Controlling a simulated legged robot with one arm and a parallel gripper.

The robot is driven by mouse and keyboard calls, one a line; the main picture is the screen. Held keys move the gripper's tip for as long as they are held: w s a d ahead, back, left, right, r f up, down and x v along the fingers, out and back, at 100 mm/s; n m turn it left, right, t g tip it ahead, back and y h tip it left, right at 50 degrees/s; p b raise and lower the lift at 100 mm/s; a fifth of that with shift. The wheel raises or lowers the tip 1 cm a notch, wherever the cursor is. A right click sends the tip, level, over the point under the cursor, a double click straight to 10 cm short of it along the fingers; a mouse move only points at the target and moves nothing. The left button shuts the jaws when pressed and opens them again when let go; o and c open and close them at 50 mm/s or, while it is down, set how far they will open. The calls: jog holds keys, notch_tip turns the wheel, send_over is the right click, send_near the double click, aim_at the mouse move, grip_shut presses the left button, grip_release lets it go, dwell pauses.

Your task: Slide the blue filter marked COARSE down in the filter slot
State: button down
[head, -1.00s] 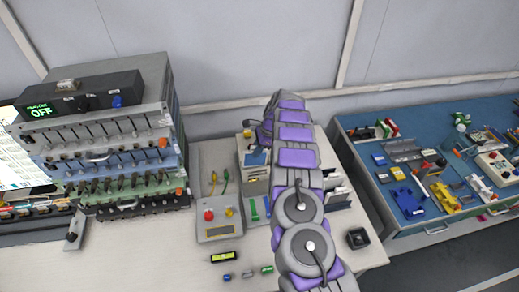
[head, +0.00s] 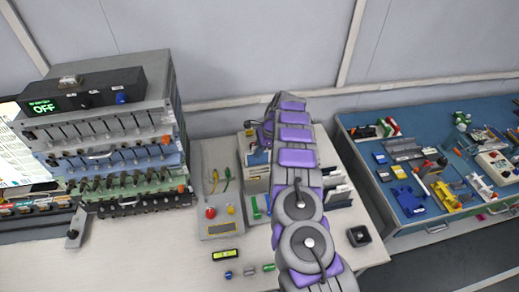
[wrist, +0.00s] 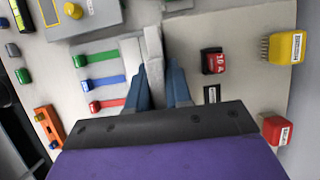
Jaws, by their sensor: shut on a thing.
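My gripper (wrist: 161,88) shows in the wrist view with two blue-grey fingers close together. They are shut on a pale grey piece (wrist: 153,68) that reaches beyond the fingertips. I read no COARSE marking on it and cannot tell whether it is the blue filter. In the head view my purple and grey arm hides the gripper. A small blue patch (head: 258,158) shows at a pale box (head: 255,184) left of the arm; I cannot tell what it is. The filter slot cannot be made out.
Green (wrist: 97,59), blue (wrist: 103,83) and red (wrist: 108,103) strips lie left of the fingers. A red block (wrist: 212,61) and a yellow connector (wrist: 285,47) are at the right. A control box (head: 222,231) and instrument stack (head: 115,150) stand left of the arm.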

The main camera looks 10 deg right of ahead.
jog(key=shift+d+f, duration=0.1)
jog(key=shift+f, duration=0.7)
jog(key=shift+f, duration=0.1)
jog(key=c, duration=1)
grip_release()
